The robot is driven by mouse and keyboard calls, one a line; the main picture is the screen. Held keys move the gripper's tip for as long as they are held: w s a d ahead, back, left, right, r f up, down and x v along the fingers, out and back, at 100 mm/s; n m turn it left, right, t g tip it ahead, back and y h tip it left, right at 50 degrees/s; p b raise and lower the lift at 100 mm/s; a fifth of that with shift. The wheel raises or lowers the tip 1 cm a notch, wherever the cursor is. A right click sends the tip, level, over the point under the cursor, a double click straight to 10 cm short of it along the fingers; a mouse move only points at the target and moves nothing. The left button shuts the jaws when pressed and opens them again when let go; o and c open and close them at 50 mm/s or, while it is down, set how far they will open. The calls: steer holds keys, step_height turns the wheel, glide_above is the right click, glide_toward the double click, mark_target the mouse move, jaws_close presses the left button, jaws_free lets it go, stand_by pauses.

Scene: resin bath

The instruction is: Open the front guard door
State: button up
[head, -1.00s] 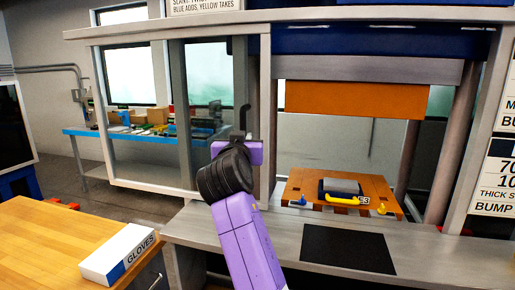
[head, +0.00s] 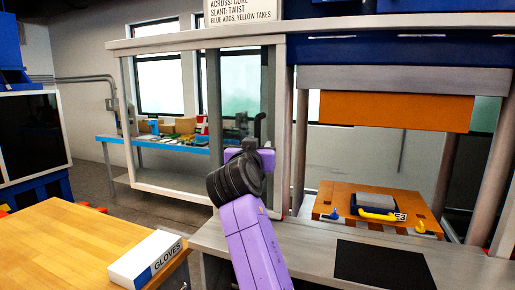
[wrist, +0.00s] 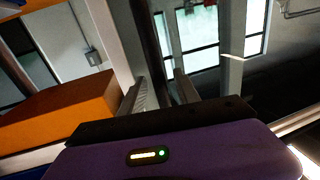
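The front guard door (head: 213,100) is a clear pane in a dark frame, at the left side of the machine opening in the head view. Its dark upright handle (head: 260,125) stands at the fingers of my gripper (head: 250,146). In the wrist view, the dark handle bar (wrist: 150,40) runs between my two grey fingers (wrist: 161,92), which appear closed on its sides. My purple gripper body hides the lower handle. The opening to the right of the door's post shows no pane in front of the press.
The orange press block (head: 397,110) hangs above an orange mould board (head: 350,200) with a yellow handle. A black mat (head: 385,265) lies on the grey bench. A wooden table (head: 70,245) with a gloves box (head: 147,258) stands at the front left.

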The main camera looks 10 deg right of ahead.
steer(key=b+v, duration=0.1)
steer(key=v, duration=0.6)
steer(key=shift+s, duration=0.4)
steer(key=shift+a, duration=0.15)
